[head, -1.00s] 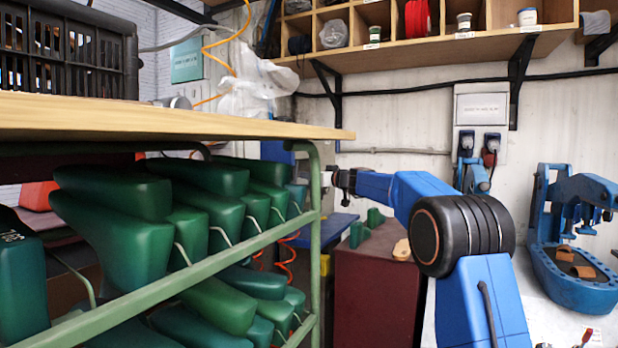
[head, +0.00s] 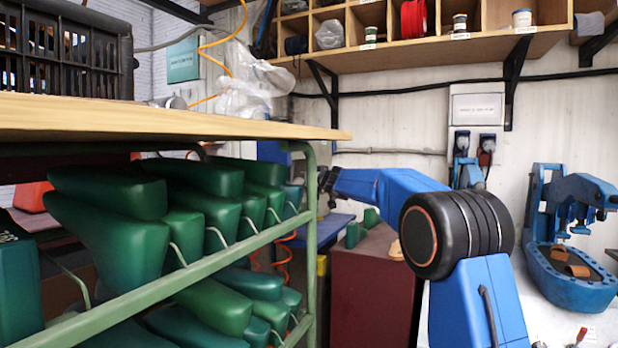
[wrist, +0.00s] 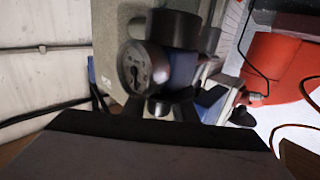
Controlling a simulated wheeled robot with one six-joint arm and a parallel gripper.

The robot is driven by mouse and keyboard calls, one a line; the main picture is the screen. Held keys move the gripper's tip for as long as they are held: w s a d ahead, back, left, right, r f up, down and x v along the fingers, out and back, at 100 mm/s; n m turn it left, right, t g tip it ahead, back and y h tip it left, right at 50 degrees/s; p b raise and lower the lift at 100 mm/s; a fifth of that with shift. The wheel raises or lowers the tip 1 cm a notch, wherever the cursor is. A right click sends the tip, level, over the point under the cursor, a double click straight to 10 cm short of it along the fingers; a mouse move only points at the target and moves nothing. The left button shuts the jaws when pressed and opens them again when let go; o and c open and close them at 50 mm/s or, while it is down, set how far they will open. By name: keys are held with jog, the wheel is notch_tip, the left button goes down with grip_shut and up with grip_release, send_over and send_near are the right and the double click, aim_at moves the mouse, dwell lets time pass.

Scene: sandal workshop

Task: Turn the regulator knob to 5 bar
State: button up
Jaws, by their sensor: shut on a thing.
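In the wrist view, the regulator's round pressure gauge (wrist: 142,66) faces me, with a pale dial and dark needle. The scale is too small and blurred to read the pressure. A dark cylindrical part of the regulator (wrist: 174,28) stands beyond it. The dark fingers of my gripper (wrist: 160,110) are at the regulator just below the gauge, shut on what seems to be the regulator knob (wrist: 157,105), mostly hidden between them. In the head view, my gripper (head: 325,188) is small and partly hidden behind the green rack post; the knob cannot be made out there.
A green rack (head: 311,230) full of green shoe lasts (head: 115,230) stands close on the left, under a wooden top (head: 170,118). A dark red cabinet (head: 372,290) is below my arm. A blue press (head: 570,270) stands at the right. Shelves (head: 430,50) hang above.

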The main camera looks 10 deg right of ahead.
jog(key=shift+d+m+h, duration=0.1)
jog(key=shift+m+h, duration=0.2)
jog(key=shift+h, duration=0.2)
dwell(0.4)
jog(key=o, duration=1)
jog(key=shift+o, duration=0.2)
jog(key=shift+s, duration=0.1)
jog(key=s+d, duration=0.2)
jog(key=s, duration=1.5)
jog(key=shift+d, duration=0.35)
